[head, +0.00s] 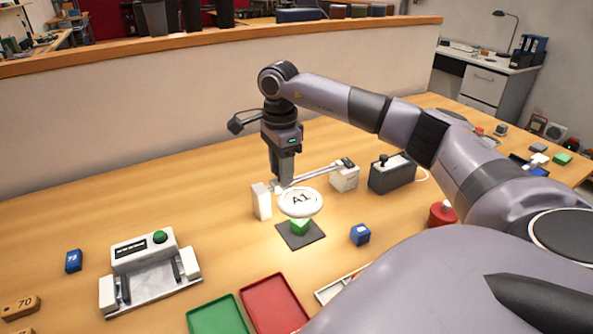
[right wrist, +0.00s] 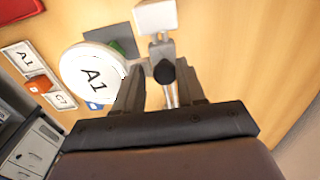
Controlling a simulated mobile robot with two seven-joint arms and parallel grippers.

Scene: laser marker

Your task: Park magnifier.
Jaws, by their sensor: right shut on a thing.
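The magnifier (head: 300,206) has a round white disc marked A1 on a thin metal arm. In the head view its disc sits above a green block (head: 299,227) on a dark square pad (head: 312,238). A white upright post (head: 261,202) stands at its left. The disc also shows in the right wrist view (right wrist: 92,73). My right gripper (head: 282,184) points down and is shut on the magnifier's arm, just behind the disc; the exact contact is partly hidden by the fingers. My left gripper is not in view.
A white block (head: 345,177) and a dark box with a knob (head: 391,173) stand right of the magnifier. A blue cube (head: 360,235) lies in front. Green (head: 217,316) and red (head: 273,306) trays and a button fixture (head: 148,272) are nearer. Table behind the post is clear.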

